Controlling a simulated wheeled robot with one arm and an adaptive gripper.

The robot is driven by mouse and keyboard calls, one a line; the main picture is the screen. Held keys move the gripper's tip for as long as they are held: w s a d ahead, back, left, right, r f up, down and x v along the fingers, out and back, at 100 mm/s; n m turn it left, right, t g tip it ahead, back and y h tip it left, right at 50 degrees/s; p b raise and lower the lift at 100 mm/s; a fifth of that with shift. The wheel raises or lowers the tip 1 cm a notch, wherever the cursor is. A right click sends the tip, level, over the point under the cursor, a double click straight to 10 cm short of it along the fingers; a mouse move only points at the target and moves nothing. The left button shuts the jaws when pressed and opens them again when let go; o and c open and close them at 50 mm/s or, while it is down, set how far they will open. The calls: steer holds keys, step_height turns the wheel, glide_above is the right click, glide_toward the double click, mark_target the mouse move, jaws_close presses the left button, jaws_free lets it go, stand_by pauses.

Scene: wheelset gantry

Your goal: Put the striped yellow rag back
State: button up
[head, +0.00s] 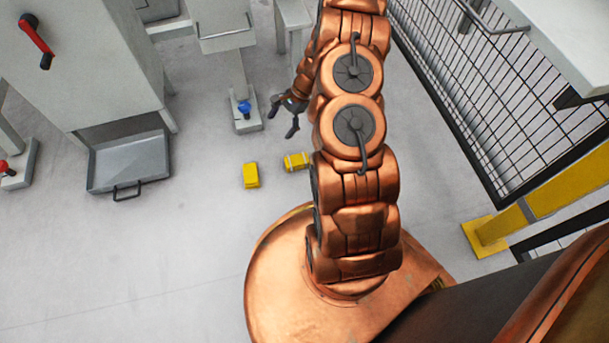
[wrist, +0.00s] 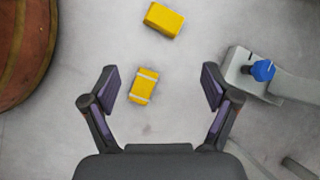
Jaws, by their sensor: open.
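The striped yellow rag (head: 297,161) is a small yellow block with pale bands, lying on the grey floor just in front of my base. In the wrist view the striped rag (wrist: 144,87) lies below my gripper, between the lines of the two fingers and nearer the left one. A plain yellow block (head: 250,175) without stripes lies beside it, apart from it; it also shows in the wrist view (wrist: 164,20). My gripper (head: 283,116) is open and empty, above the floor; in the wrist view its fingers (wrist: 163,88) are spread wide and touch nothing.
A grey metal tray (head: 101,175) with a handle sits on the floor at left under a tall cabinet (head: 85,60). A pedestal with a blue knob (head: 244,108) stands near my gripper. A mesh fence (head: 480,90) and yellow post (head: 488,235) are at right. Floor between is clear.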

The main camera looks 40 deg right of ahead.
steer(key=s+a+r+n+g+h, duration=0.1)
steer(key=s+a+r+n, duration=0.3)
steer(key=r, duration=0.4)
steer(key=s+a+r+n+g, duration=0.1)
steer(key=s+a+r+n, duration=0.2)
steer(key=a+r, duration=0.4)
steer(key=s+a+r+n+g+h, duration=0.1)
steer(key=s+a+r+n+g, duration=0.15)
steer(key=s+a+r, duration=0.4)
steer(key=s+r+n+h, duration=0.2)
steer(key=s+r+n, duration=0.2)
steer(key=s, duration=0.6)
steer(key=s+r+n+h, duration=0.2)
steer(key=s+r+n, duration=0.2)
steer(key=s+r, duration=0.3)
steer(key=s, duration=0.3)
steer(key=shift+s+d, duration=0.2)
steer(key=shift+d, duration=0.1)
step_height(320, 180, up, 39)
steer(key=w+t+p, duration=0.1)
steer(key=p, duration=3.6)
steer(key=shift+w, duration=0.15)
